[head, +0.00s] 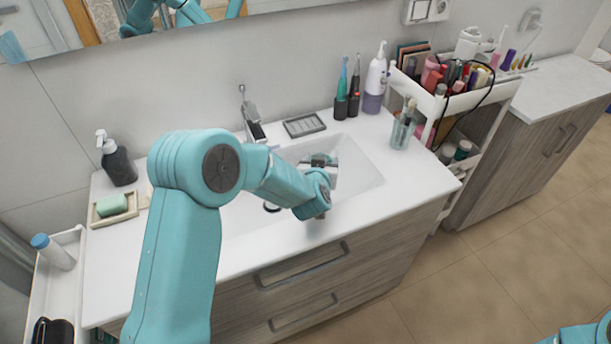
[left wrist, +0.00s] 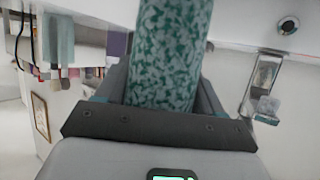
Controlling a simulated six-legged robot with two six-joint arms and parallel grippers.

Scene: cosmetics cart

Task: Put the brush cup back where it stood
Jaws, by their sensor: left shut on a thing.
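My left gripper (head: 325,174) is over the sink and shut on the brush cup (left wrist: 172,50), a green-and-white speckled cylinder. In the left wrist view the cup stands between the two fingers and runs out of the top of the picture. In the head view it is mostly hidden behind the gripper, so its rim and contents cannot be made out. My right gripper is not in view; only a bit of teal arm shows at the lower right corner.
The sink (head: 358,178) lies below the gripper, with a faucet (head: 252,115) behind it. A clear cup with brushes (head: 402,131), a pump bottle (head: 375,82) and dark toothbrush holders (head: 347,100) stand right of the sink. A filled white cart (head: 425,98) is beyond. The front right counter is clear.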

